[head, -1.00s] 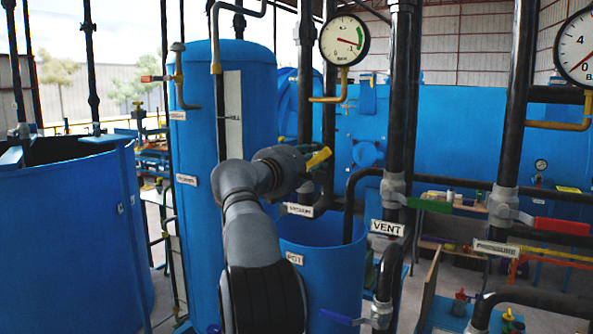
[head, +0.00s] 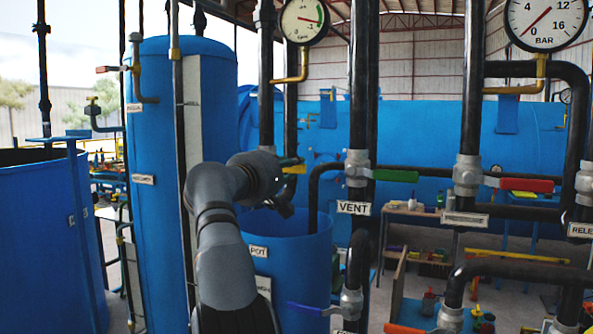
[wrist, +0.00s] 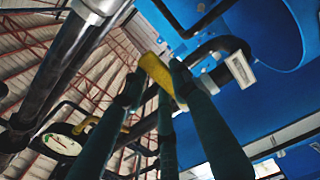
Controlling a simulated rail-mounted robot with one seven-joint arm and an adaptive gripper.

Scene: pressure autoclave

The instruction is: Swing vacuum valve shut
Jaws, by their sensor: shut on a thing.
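The vacuum valve's yellow handle (head: 297,169) shows as a small strip beside my gripper (head: 287,163) in the head view. My gripper and wrist hide the valve body and most of the handle. In the wrist view the yellow handle (wrist: 157,80) lies between the dark teal fingers of my gripper (wrist: 155,88), which are closed on it. The handle runs slantwise there. A white label (wrist: 240,70) on a dark pipe is near the fingers, but I cannot read it.
The vent valve's green handle (head: 396,176) and a red handle (head: 526,184) stick out to the right. A blue handle (head: 305,309) is low in front of the blue pot (head: 300,240). Dark vertical pipes and a gauge (head: 303,20) stand close by.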

